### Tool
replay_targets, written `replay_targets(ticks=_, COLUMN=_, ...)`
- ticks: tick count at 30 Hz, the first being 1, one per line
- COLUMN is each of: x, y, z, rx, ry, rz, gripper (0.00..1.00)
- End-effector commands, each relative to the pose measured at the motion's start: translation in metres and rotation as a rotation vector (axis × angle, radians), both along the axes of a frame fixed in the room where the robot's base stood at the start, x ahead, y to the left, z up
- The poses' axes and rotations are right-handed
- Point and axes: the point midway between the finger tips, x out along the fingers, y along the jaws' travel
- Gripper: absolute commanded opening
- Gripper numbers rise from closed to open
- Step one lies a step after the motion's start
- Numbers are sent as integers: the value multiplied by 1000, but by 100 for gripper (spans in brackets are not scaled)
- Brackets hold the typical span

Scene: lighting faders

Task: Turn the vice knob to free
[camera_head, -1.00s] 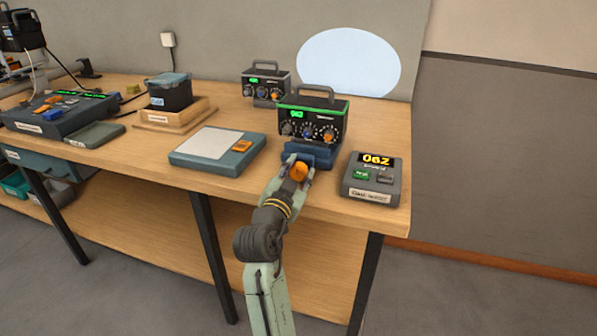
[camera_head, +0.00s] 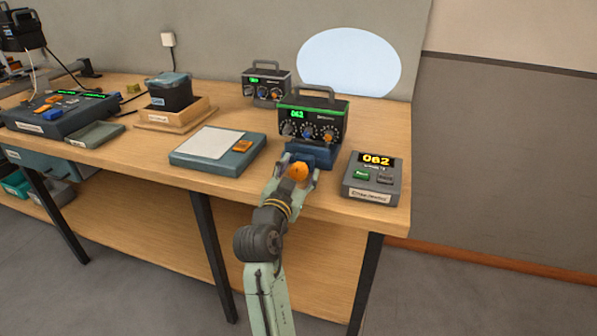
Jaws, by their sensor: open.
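The vice is a blue block (camera_head: 311,153) at the front edge of the table, under a dark device (camera_head: 313,118) with a green top band, a handle and several knobs. The orange vice knob (camera_head: 298,171) faces me at the front of the vice. My gripper (camera_head: 299,178) is open, with one finger on each side of the orange knob. Whether the fingers touch it is too small to tell. The lower part of the vice is partly hidden by my gripper.
A grey box (camera_head: 373,178) showing 062, with a green and a dark button, stands right of the vice. A blue-grey tray (camera_head: 236,161) with a white sheet lies to the left. A second, smaller device (camera_head: 266,86) stands behind. The table (camera_head: 205,109) has bare wood between them.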

Motion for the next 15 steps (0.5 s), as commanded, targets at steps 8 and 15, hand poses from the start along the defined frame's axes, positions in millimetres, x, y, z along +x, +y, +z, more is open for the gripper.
replay_targets(ticks=8, x=-17, y=7, z=0, rx=0, ry=0, rz=2, gripper=55)
replay_targets(ticks=15, x=-66, y=22, z=-1, rx=1, ry=0, rz=4, gripper=55)
